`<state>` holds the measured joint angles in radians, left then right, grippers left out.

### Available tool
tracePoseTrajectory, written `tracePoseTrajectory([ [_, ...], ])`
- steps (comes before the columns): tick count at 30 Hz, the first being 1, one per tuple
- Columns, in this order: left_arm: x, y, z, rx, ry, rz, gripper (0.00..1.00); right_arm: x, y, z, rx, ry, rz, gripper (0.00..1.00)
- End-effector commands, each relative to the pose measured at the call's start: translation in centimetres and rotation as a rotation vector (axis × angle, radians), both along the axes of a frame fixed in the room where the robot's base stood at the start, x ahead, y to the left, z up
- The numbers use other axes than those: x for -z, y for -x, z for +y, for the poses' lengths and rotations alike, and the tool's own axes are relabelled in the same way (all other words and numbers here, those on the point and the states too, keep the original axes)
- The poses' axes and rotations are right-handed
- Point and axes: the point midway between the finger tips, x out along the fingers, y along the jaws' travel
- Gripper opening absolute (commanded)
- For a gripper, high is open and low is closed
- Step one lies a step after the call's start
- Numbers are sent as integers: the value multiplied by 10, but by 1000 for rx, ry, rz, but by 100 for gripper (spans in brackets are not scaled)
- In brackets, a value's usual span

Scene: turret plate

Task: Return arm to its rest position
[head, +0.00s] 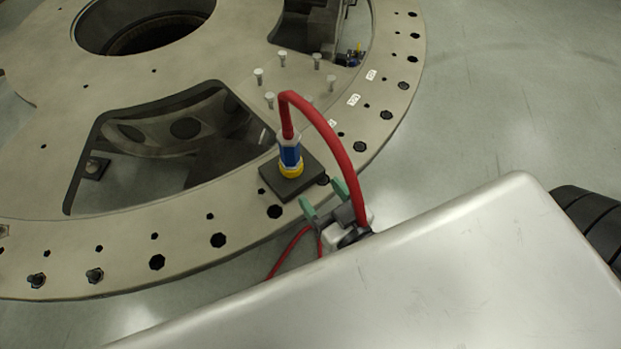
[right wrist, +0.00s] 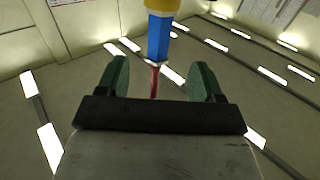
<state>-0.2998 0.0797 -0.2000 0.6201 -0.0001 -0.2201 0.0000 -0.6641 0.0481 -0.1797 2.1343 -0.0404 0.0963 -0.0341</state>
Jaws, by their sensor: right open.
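My right gripper (head: 324,197) is in the head view at the plate's outer edge, and its green fingers are spread apart and empty. In the right wrist view the open fingers (right wrist: 161,78) show at both sides. A blue and yellow tool (head: 290,157) with a red cable on its top stands upright on a dark square block on the turret plate (head: 190,215). In the right wrist view the tool (right wrist: 159,38) appears beyond the fingertips, apart from them. My left gripper is in neither view.
The red cable (head: 337,145) arches from the tool down beside my right gripper. Several pale bolts (head: 283,58) stand up from the plate behind the tool. The plate has large openings (head: 165,150) and rim holes. The floor (head: 510,90) at the right is clear.

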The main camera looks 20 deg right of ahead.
Motion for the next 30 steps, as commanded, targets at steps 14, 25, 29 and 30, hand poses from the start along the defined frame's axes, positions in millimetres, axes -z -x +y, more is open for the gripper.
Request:
tracePoseTrajectory([
  [14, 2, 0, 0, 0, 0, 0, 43, 7, 4, -5, -2, 24, 106, 67],
  [25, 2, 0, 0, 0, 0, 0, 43, 41, 28, -30, 5, 151, 751, 67],
  [29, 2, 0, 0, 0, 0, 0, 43, 44, 46, -37, 12, 181, 910, 67],
  [30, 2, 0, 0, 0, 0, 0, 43, 44, 51, -39, 14, 189, 952, 67],
])
